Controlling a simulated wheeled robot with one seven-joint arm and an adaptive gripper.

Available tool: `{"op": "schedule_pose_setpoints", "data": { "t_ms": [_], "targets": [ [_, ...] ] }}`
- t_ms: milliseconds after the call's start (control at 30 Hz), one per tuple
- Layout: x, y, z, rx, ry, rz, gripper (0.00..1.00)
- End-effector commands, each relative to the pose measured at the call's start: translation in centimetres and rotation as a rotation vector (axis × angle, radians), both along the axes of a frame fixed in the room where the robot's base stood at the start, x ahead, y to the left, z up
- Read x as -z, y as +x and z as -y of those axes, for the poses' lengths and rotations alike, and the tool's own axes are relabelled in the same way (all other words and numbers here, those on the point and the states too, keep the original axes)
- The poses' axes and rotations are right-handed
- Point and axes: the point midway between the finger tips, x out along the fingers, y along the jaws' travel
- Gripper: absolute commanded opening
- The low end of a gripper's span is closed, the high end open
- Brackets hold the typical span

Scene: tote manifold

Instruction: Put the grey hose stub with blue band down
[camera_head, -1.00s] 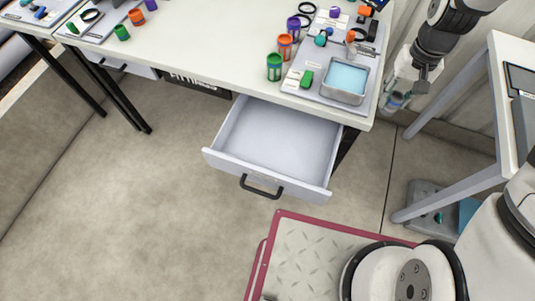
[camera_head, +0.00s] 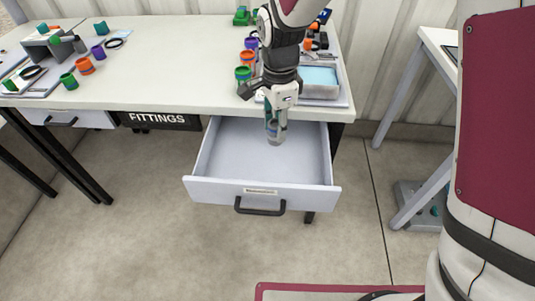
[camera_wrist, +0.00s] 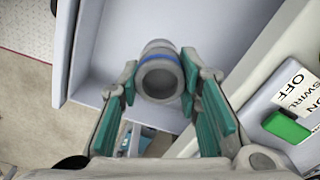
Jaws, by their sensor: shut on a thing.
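The grey hose stub with blue band (camera_wrist: 160,72) is between the two green-padded fingers of my gripper (camera_wrist: 160,90) in the wrist view, its open end facing the camera. In the head view my gripper (camera_head: 276,112) points down over the open drawer (camera_head: 262,195), and the stub (camera_head: 276,133) hangs below it. The gripper is shut on the stub. The stub appears in front of the drawer's interior; its exact height above the drawer floor I cannot tell. The drawer looks empty where its floor shows.
The white table (camera_head: 150,62) is above and behind the drawer. A tray with a blue-filled metal tin (camera_head: 320,84) stands at its right end, beside green and orange cups (camera_head: 246,58). A green switch (camera_wrist: 285,127) sits close right in the wrist view.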

Motion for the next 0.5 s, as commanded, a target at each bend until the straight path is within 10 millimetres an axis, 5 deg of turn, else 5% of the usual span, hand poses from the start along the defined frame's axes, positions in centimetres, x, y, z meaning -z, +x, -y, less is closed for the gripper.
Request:
{"op": "schedule_pose_setpoints", "data": {
  "t_ms": [267, 500],
  "targets": [
    [1.5, -0.4, -2.5, 0.163, 0.002, -0.001, 0.04],
    [5.6, -0.5, -2.5, 0.169, 0.001, -0.004, 0.04]
  ]
}}
